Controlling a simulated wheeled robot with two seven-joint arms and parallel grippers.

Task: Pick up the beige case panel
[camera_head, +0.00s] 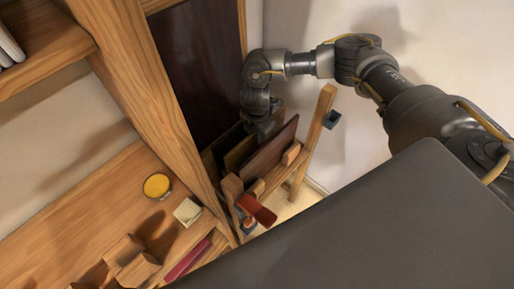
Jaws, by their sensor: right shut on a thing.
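A wooden rack (298,172) stands at the centre, beside a tall wooden post, with several thin panels upright and leaning in it. My right gripper (262,133) reaches down from above and is shut at the top of the beige case panel, which is still among the others in the rack. Its fingertips are mostly hidden by the wrist and the reddish-brown panel. My left gripper is not in view.
A wooden bench (82,208) at the left holds a yellow round container (157,186), a pale block (187,211) and wooden blocks (137,268). A red-handled tool (257,210) hangs at the rack's front. A pale wall is close on the right.

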